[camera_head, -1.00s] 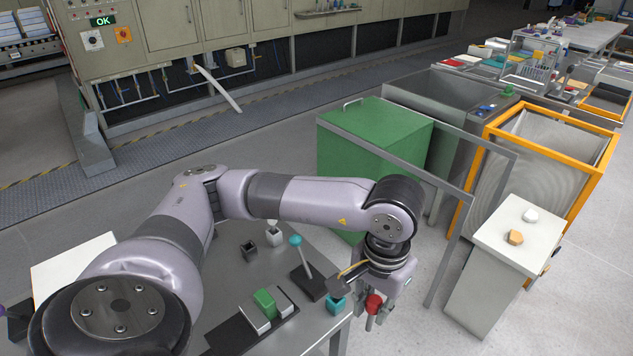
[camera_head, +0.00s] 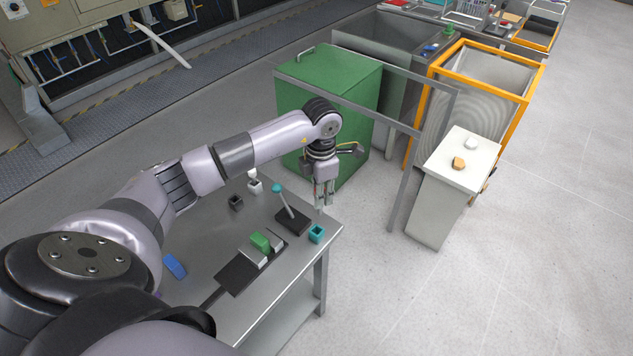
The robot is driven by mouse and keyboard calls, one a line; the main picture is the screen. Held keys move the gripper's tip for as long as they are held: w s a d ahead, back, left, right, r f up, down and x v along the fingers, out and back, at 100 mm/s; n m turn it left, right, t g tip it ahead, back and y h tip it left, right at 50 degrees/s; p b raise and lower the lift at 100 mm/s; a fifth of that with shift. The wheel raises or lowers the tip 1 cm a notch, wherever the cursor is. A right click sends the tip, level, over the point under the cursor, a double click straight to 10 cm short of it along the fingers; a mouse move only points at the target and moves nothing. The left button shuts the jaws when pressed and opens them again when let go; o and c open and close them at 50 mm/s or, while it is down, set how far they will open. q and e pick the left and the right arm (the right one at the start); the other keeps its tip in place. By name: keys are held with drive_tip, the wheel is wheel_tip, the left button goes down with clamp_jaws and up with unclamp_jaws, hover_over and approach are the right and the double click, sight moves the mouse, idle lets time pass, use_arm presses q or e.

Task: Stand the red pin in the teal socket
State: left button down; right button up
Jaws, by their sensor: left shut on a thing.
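The teal socket (camera_head: 317,234) is a small open-topped box at the right corner of the grey table. My left gripper (camera_head: 322,204) points down just above and behind the socket in the picture, near the table's right edge. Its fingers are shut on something. The red pin does not show clearly now; its red part was between these fingers a second ago. I cannot tell its tilt or whether it touches the socket. My right gripper is not in view.
A black base with a leaning teal-knobbed stick (camera_head: 286,203) stands close left of the socket. A green block (camera_head: 260,241), a dark socket (camera_head: 236,202), a whitish socket (camera_head: 255,187) and a blue piece (camera_head: 174,266) are on the table (camera_head: 235,305). A green cabinet (camera_head: 330,85) stands behind.

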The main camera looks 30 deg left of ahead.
use_arm(q)
drive_tip(key=shift+w+a+f+n, duration=0.1)
drive_tip(key=shift+a+f+n, duration=0.2)
drive_tip(key=shift+a+n, duration=0.4)
drive_tip(key=shift+d+f, duration=0.1)
drive_tip(key=shift+f+b, duration=0.35)
drive_tip(key=shift+f, duration=0.25)
wheel_tip(320, 180, down, 9)
drive_tip(key=b, duration=0.6)
drive_tip(key=shift+b, duration=0.3)
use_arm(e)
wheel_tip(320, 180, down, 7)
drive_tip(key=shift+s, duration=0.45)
use_arm(q)
drive_tip(key=c, duration=1.3)
unclamp_jaws()
drive_tip(key=shift+c, duration=0.2)
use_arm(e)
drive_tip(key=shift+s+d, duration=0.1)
